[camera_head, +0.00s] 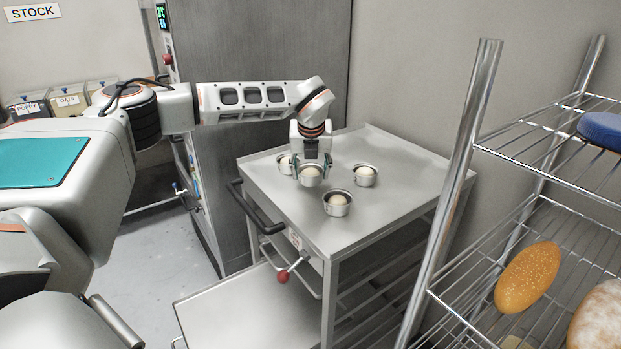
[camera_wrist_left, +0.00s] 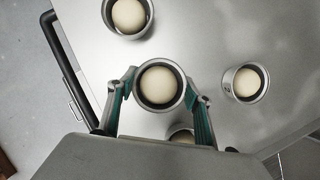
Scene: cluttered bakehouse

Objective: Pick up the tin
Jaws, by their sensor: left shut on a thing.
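My left gripper (camera_head: 311,168) is shut on a small round metal tin (camera_head: 310,182) with a pale dough ball in it. In the left wrist view the tin (camera_wrist_left: 141,97) sits upright between the two green-padded fingers. I cannot tell whether its base is clear of the trolley top. Other tins with dough stand close by: one at the left (camera_head: 281,168), partly behind the gripper, one at the right (camera_head: 364,183) and one nearer the front (camera_head: 338,210). My right gripper is in neither view.
The steel trolley top (camera_head: 410,180) is bare around the tins, with a dark handle (camera_head: 255,212) on its left edge. A wire rack (camera_head: 465,130) with loaves stands at the right. A tall steel cabinet (camera_head: 260,45) stands behind, a wall at the back right.

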